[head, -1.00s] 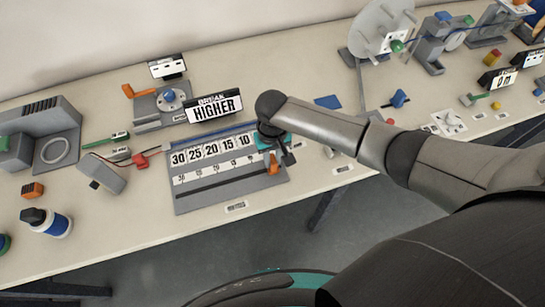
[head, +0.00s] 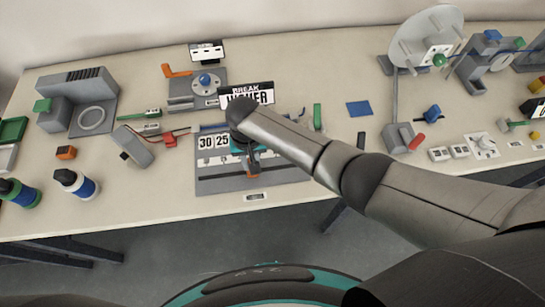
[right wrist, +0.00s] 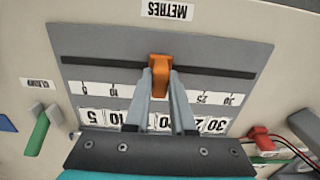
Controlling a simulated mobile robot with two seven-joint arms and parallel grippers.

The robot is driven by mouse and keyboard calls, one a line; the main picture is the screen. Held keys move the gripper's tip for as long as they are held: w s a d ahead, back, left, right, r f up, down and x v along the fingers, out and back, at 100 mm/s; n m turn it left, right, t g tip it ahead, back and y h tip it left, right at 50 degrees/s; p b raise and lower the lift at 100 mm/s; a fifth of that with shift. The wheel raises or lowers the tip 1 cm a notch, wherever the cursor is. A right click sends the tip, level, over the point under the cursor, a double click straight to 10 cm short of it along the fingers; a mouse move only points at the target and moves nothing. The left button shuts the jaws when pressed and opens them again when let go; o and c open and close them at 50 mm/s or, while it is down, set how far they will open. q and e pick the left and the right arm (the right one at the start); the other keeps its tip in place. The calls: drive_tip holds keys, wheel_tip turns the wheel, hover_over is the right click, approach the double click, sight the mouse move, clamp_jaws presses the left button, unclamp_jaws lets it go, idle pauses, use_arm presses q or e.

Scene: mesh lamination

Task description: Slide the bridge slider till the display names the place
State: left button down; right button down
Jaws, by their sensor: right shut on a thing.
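The grey bridge slider board (head: 290,174) lies on the bench with white number scales along it. Its orange slider knob (right wrist: 160,76) stands around the middle of the slot, between the 10 and 25 marks. My right gripper (right wrist: 160,88) is shut on this knob; in the head view the orange knob (head: 253,165) shows just below the gripper. My right arm covers part of the scale. The black display (head: 262,91) behind the board reads BREAK over a larger word, partly hidden by my arm, that looks like HIGHER. My left gripper is not in view.
A dial device (head: 206,83) with a small screen stands behind the board. A METRES label (right wrist: 167,11) is at the front edge. A grey stand with a disc (head: 430,40) is at right.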

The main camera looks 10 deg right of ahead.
drive_tip(key=shift+a, duration=1.45)
drive_tip(key=c, duration=0.8)
unclamp_jaws()
drive_tip(key=shift+o, duration=0.2)
drive_tip(key=shift+r, duration=0.55)
wheel_tip(320, 180, up, 14)
drive_tip(key=p, duration=0.2)
drive_tip(key=shift+p, duration=0.4)
drive_tip(key=shift+r, duration=0.1)
